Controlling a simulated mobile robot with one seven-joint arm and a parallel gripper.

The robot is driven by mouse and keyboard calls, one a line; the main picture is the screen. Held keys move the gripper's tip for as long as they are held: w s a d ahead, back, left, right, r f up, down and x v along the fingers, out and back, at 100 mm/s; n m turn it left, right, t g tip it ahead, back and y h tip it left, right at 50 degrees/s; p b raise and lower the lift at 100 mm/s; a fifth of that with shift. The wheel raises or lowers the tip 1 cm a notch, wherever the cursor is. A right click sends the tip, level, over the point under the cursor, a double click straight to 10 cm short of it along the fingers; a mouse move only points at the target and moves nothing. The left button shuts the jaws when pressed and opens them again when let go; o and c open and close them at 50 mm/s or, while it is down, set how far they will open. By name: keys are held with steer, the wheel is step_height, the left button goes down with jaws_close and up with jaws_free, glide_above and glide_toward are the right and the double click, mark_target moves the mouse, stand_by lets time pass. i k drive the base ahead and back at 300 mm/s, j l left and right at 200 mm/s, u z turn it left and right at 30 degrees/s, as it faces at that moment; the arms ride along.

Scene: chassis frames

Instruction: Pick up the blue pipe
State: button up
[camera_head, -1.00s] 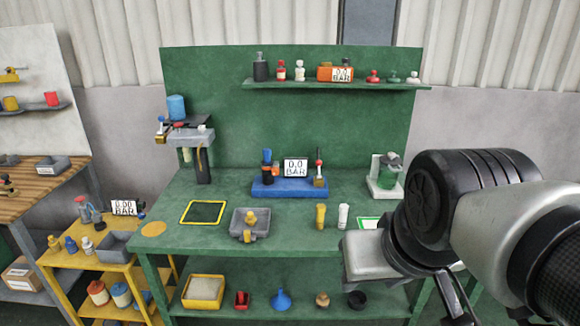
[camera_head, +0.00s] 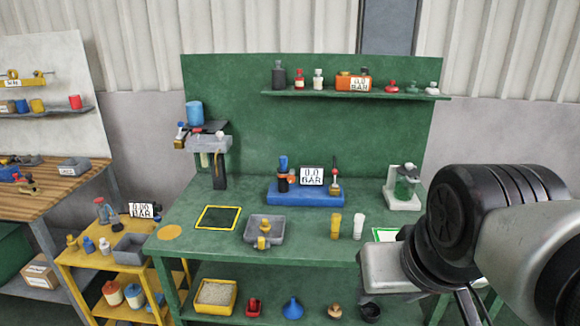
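No part is clearly a blue pipe at this size. A blue cylinder (camera_head: 194,112) sits on top of a grey stand at the left of the green bench. A smaller blue upright piece (camera_head: 283,161) stands on a blue base block (camera_head: 305,194) in the middle of the bench. Small blue parts also lie on the wooden bench at the far left, too small to make out. My arm fills the lower right of the head view, in front of the bench's right side. Its gripper fingers do not show.
The green bench (camera_head: 190,246) also holds a grey tray (camera_head: 264,234), a yellow-framed pad (camera_head: 218,218), yellow and white cups and a grey-green device (camera_head: 403,188). A shelf above carries several bottles. A yellow cart (camera_head: 85,257) and a wooden bench (camera_head: 55,188) stand to the left.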

mark_target(283, 160)
steer(key=i+j+z, duration=0.45)
steer(key=j+z, duration=0.15)
steer(key=i+j+z, duration=0.15)
steer(key=j+z, duration=0.15)
steer(key=j, duration=0.15)
steer(key=i+j+z, duration=0.1)
steer(key=j+z, duration=0.15)
steer(key=j, duration=0.2)
